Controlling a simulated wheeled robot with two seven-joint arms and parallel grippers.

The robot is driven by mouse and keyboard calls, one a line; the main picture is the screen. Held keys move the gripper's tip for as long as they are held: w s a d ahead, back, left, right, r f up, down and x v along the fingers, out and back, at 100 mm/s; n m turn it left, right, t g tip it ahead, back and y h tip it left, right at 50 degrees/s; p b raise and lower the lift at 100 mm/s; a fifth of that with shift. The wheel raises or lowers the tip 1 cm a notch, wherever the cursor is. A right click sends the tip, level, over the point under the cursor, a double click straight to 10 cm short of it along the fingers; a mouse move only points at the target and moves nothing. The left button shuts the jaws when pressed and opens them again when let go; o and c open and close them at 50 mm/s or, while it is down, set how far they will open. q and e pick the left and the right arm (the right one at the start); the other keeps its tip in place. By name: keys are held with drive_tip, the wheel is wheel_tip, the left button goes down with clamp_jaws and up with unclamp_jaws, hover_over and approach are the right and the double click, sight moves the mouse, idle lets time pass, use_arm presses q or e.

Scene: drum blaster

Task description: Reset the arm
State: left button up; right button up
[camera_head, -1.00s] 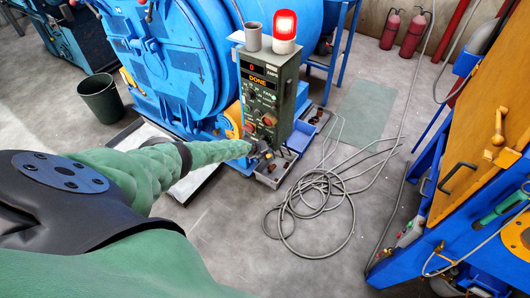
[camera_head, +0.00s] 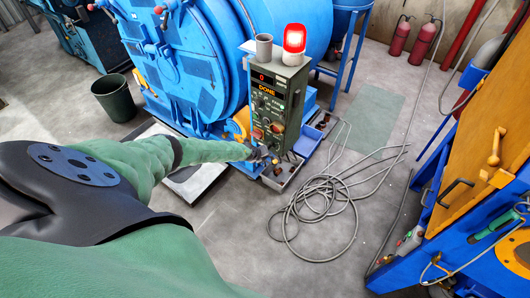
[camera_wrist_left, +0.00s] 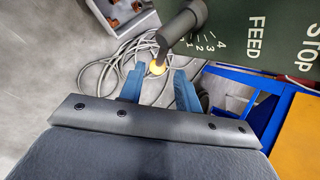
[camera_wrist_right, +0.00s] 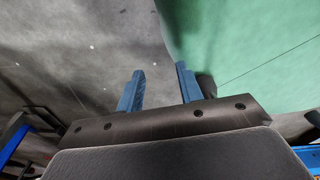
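My left arm reaches across the head view to the grey-green control panel (camera_head: 275,88). Its display reads 0 and DONE, and a red beacon (camera_head: 294,40) glows on top. My left gripper (camera_head: 265,156) is at the panel's lower front. In the left wrist view its two blue fingers (camera_wrist_left: 158,90) are apart with nothing gripped.
A blue drum machine (camera_head: 190,65) stands behind the panel. A coiled grey hose (camera_head: 320,210) lies on the floor. A dark bin (camera_head: 114,98) is at left. A blue and orange machine (camera_head: 480,150) stands at right. The floor between is mostly clear.

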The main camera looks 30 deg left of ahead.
use_arm(q)
drive_tip(key=shift+s+r, duration=0.35)
use_arm(e)
drive_tip(key=shift+s+d+r, duration=0.15)
drive_tip(key=shift+s, duration=0.6)
